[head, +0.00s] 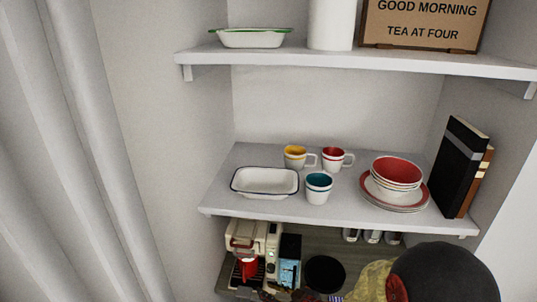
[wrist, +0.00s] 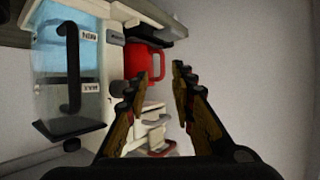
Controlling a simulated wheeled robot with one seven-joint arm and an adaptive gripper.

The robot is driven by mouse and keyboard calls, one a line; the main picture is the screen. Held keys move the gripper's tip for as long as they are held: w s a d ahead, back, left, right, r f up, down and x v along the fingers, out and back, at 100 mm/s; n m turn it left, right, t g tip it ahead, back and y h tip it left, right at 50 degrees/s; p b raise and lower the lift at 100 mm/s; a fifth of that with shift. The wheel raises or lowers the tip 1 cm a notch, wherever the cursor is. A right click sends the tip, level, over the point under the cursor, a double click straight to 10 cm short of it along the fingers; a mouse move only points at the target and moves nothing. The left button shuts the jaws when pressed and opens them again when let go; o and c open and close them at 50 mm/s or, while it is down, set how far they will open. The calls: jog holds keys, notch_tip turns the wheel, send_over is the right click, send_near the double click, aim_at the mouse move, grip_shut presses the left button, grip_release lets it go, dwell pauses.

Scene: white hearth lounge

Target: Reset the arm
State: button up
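My gripper (wrist: 154,84) is open in the wrist view, its two dark and brown fingers apart with nothing held between them. Beyond the fingertips is a red mug (wrist: 137,60) with its handle to the right, at the coffee machine. The cream coffee machine (head: 245,238) stands on the lower surface in the head view, with the red mug (head: 248,268) in it.
A blue water tank (wrist: 62,55) is close on the left. The middle shelf (head: 225,190) holds an enamel dish (head: 264,182), several mugs, stacked bowls (head: 397,172) and books (head: 457,165). A black disc (head: 325,274) lies below. Right of my fingers is plain wall.

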jog(key=s+d+f+m+g+h, duration=0.1)
jog(key=s+d+f+m+h, duration=0.1)
jog(key=d+f+h, duration=0.45)
jog(key=s+d+r+m+g+h, duration=0.1)
jog(key=s+d+r+h, duration=0.1)
jog(key=d, duration=0.4)
jog(key=s+d+r+m+g+h, duration=0.2)
jog(key=s+d, duration=0.1)
jog(key=d, duration=0.3)
jog(key=s+r+m, duration=0.1)
jog(key=s+r, duration=0.4)
jog(key=r, duration=0.4)
jog(key=s+r+m, duration=0.2)
jog(key=s+r, duration=0.4)
jog(key=r, duration=0.3)
jog(key=s+r+m+t, duration=0.1)
jog(key=s+r, duration=0.5)
jog(key=r, duration=0.3)
jog(key=shift+m+y, duration=0.3)
jog(key=shift+y, duration=0.15)
jog(key=shift+o, duration=0.4)
jog(key=shift+r, duration=0.1)
